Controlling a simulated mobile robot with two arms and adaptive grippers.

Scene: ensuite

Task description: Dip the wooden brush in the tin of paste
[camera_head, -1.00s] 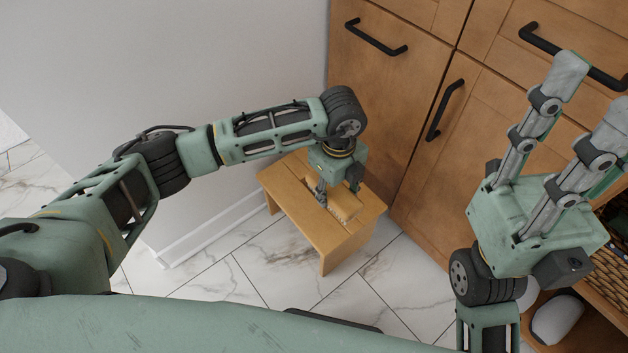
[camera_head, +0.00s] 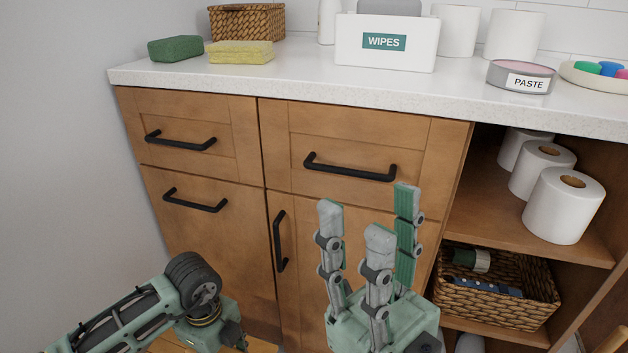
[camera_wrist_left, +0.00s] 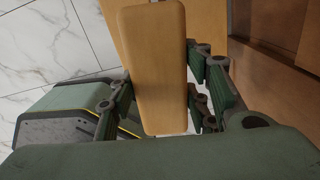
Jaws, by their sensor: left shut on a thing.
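The paste tin (camera_head: 520,77), a low round grey tin with a pinkish top and a PASTE label, stands on the counter at the upper right of the head view. The wooden brush (camera_wrist_left: 156,62) fills the middle of the left wrist view, its smooth wooden back towards the camera and its bristles hidden. My left gripper (camera_wrist_left: 160,92) is shut on it, with fingers at both sides. In the head view the left gripper's fingers are cut off at the bottom edge. My right gripper (camera_head: 370,212) is open and empty, fingers up, before the drawers, well below the tin.
The counter (camera_head: 300,72) also holds a wipes box (camera_head: 385,62), green (camera_head: 175,48) and yellow (camera_head: 240,52) sponges, a basket (camera_head: 247,22), white rolls (camera_head: 514,36) and a dish (camera_head: 590,76). Black handles (camera_head: 350,170) stick out from the cabinet. A wooden stool (camera_head: 262,345) shows at the bottom.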

